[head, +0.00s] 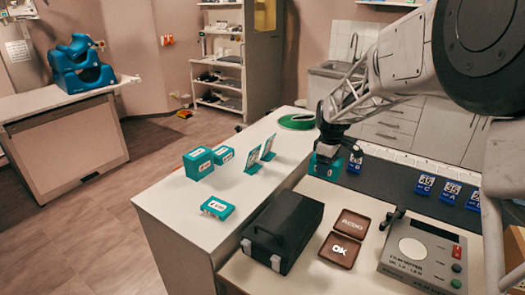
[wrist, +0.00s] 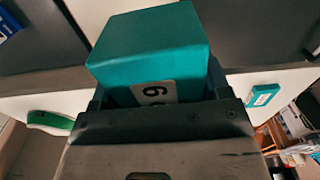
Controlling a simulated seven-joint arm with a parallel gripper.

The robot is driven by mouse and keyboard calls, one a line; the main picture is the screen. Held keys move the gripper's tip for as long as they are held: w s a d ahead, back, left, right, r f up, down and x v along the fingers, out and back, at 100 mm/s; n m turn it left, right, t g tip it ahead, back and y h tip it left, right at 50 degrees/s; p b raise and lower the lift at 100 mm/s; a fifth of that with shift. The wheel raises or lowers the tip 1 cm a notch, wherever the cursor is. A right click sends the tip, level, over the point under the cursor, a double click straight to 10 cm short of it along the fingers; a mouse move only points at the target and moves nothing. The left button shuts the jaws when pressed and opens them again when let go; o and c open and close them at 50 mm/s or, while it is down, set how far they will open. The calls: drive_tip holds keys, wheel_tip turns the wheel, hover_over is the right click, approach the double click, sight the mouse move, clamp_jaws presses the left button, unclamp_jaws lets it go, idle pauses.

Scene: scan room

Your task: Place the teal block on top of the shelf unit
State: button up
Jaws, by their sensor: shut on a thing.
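My gripper (head: 328,150) is shut on a teal block (head: 326,168), low over the back of the work surface, beside the dark strip. In the wrist view the same teal block (wrist: 150,50) sits between the jaws, with part of a white label bearing a digit showing. I cannot tell whether the block touches the surface below. The shelf unit (head: 219,80) appears to be the pale open one against the back wall, left of the tall cabinet, with small items on its shelves. It is well apart from my gripper.
Teal boxes (head: 198,163) and a flat teal box (head: 218,208) lie on the white counter (head: 165,205), with a green ring (head: 297,121) behind. A black case (head: 285,228), brown REDO (head: 352,223) and OK (head: 339,250) trays and a grey device (head: 425,255) stand in front.

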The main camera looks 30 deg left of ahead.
drive_tip(key=s+a+f+n, duration=0.1)
drive_tip(key=s+a+n, duration=0.5)
drive_tip(key=s+a, duration=0.3)
drive_tip(key=s+a+f+n, duration=0.2)
drive_tip(key=s+a+n, duration=0.4)
drive_tip(key=s+a, duration=0.4)
drive_tip(key=s+a+f+n, duration=0.1)
drive_tip(key=s+a+n, duration=0.5)
drive_tip(key=s+a, duration=0.4)
drive_tip(key=shift+s+f, duration=0.2)
drive_tip(key=shift+s, duration=1.3)
drive_tip(key=shift+s+f, duration=0.15)
drive_tip(key=shift+s, duration=1.35)
drive_tip(key=shift+a, duration=0.1)
hover_over(180, 194)
drive_tip(key=shift+f, duration=0.7)
drive_tip(key=shift+f, duration=1.8)
drive_tip(key=shift+f, duration=0.15)
